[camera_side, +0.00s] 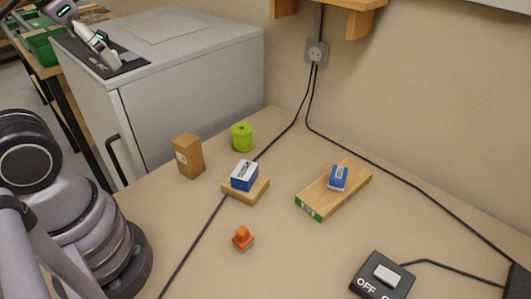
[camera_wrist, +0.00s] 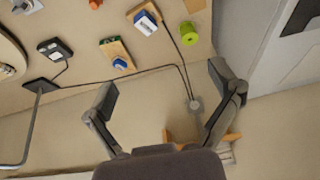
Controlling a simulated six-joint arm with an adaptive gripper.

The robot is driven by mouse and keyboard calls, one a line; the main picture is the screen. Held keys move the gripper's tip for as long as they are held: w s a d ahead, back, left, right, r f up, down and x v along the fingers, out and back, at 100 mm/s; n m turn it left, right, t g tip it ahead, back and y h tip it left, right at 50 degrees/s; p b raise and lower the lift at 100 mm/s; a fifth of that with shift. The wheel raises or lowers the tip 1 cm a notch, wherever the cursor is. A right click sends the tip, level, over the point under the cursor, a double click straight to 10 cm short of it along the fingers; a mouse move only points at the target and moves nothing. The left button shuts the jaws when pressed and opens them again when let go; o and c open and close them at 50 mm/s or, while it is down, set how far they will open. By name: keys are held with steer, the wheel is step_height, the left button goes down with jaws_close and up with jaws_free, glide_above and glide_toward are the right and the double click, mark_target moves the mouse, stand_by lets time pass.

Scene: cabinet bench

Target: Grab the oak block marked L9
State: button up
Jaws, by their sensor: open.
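No L9 marking is legible, so I cannot tell which block is meant. An upright wooden block (camera_side: 188,157) with a small pale label stands at the left of the bench in the side view. A short flat wooden block (camera_side: 257,194) lies in the middle with a blue-and-white box (camera_side: 244,175) on it. A long wooden block (camera_side: 350,182) with a green end lies further right, carrying a blue item (camera_side: 339,177). My gripper (camera_wrist: 163,82) is open and empty in the wrist view, its fingers wide apart and clear of the blocks.
A green spool (camera_side: 241,137) stands behind the short block, and an orange item (camera_side: 243,238) lies in front. A black switch box (camera_side: 382,278) is at front right. Cables cross the bench from a wall socket (camera_side: 316,52). A grey cabinet (camera_side: 180,75) and a wooden shelf (camera_side: 355,8) bound the area.

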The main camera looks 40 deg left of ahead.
steer(key=w+a+f+m+g+y, duration=0.6)
steer(key=w+f+g+y, duration=0.2)
steer(key=w+f+g, duration=0.15)
steer(key=m+t+y, duration=0.1)
steer(key=m+y, duration=0.9)
glide_above(193, 146)
step_height(193, 146, down, 15)
steer(key=shift+t, duration=0.35)
step_height(193, 146, down, 8)
steer(key=shift+d+r, duration=0.1)
steer(key=shift+r, duration=0.15)
steer(key=shift+s+a+r, duration=0.1)
steer(key=shift+a, duration=0.65)
steer(key=shift+s+a+r, duration=0.1)
steer(key=shift+a, duration=0.6)
steer(key=shift+c, duration=0.4)
steer(key=c, duration=1.2)
steer(key=shift+c, duration=0.2)
